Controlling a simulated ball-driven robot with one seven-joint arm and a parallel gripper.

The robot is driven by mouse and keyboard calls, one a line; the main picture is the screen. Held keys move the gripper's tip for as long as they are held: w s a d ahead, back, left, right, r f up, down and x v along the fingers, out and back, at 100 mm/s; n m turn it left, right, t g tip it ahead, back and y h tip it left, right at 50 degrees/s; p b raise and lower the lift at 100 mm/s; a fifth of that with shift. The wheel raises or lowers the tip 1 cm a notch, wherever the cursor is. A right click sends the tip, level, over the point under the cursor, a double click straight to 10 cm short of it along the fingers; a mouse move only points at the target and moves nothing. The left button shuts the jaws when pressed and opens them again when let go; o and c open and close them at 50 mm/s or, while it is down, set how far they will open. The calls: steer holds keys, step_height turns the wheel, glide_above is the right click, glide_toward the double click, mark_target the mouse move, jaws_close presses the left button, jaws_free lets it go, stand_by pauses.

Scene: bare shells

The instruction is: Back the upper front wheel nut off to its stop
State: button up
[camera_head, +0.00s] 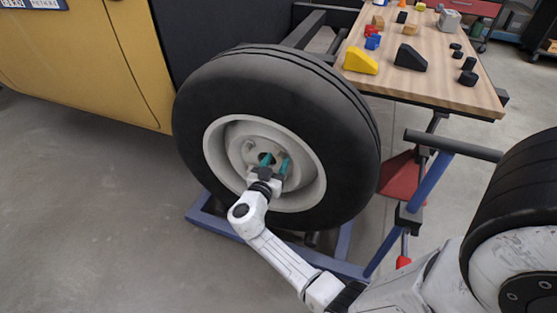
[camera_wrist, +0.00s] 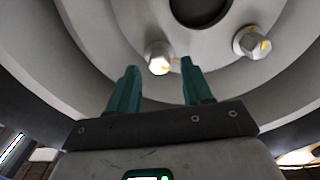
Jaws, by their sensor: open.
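The front wheel has a dark tyre (camera_head: 225,100) and a pale rim (camera_head: 220,165) around a hub. My gripper (camera_head: 275,163) is in front of the hub, its two teal fingers apart and pointing at the wheel. In the wrist view, one silver wheel nut (camera_wrist: 158,57) with a yellow mark shows between and just beyond the open fingertips. I cannot tell whether the fingers touch it. A second nut (camera_wrist: 252,42) with a yellow mark is to the right, clear of the fingers. The hub's dark centre hole (camera_wrist: 200,8) is at the top. Which nut is the upper one is unclear.
A yellow body panel (camera_head: 90,60) stands left of the wheel. A blue frame (camera_head: 215,217) lies low around the wheel. A wooden workbench (camera_head: 450,90) with blocks is at the back right. Grey floor at the left is clear.

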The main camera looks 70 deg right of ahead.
steer(key=shift+d, duration=1.1)
steer(key=shift+c, duration=0.5)
jaws_close()
